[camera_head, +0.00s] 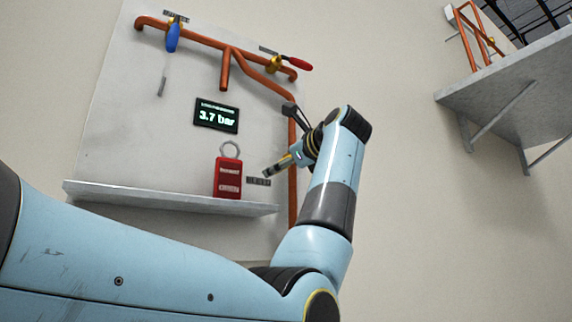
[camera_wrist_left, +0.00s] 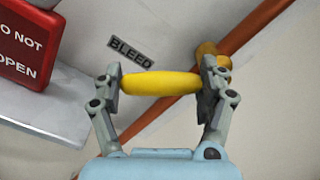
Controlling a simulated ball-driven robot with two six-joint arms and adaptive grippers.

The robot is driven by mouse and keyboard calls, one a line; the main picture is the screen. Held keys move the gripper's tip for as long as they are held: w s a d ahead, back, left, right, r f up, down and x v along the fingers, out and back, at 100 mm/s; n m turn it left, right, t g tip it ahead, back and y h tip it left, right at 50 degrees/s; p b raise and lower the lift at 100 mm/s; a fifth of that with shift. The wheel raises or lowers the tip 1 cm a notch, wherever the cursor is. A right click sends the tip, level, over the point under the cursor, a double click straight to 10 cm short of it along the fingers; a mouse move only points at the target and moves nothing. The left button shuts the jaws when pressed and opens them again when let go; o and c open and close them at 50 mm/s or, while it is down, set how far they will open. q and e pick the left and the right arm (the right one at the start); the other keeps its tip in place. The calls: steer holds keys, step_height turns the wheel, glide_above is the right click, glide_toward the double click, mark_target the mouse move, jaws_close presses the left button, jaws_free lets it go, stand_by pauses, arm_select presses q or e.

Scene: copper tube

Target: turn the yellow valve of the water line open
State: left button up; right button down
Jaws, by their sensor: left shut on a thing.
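The yellow valve handle (camera_wrist_left: 160,83) lies about level across the left wrist view, beside a plate reading BLEED (camera_wrist_left: 131,51). Its right end is near a brass valve body (camera_wrist_left: 212,58) on a copper pipe (camera_wrist_left: 262,20). My left gripper (camera_wrist_left: 162,86) is shut on the handle, one finger at each end. In the head view my left gripper (camera_head: 304,152) is at the lower right of the board, partly hidden by my own wrist. A bit of the yellow handle (camera_head: 280,164) shows there, pointing down-left. My right gripper is in neither view.
A red padlock tag (camera_head: 228,180) stands on the grey shelf (camera_head: 160,197), left of the gripper; it reads DO NOT OPEN in the wrist view. A gauge (camera_head: 216,115) shows 3.7 bar. A blue handle (camera_head: 173,37) and a red handle (camera_head: 296,62) sit on the upper pipes.

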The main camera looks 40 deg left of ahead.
arm_select(q)
steer(key=o, duration=1.4)
steer(key=shift+s+a+f, duration=0.1)
steer(key=shift+s+f, duration=0.05)
steer(key=shift+f, duration=0.2)
steer(key=shift+o, duration=0.6)
steer(key=shift+s+a+r, duration=0.1)
steer(key=shift+s+a, duration=0.05)
steer(key=shift+r, duration=0.1)
steer(key=shift+d, duration=0.4)
steer(key=v, duration=1.1)
steer(key=shift+d, duration=0.2)
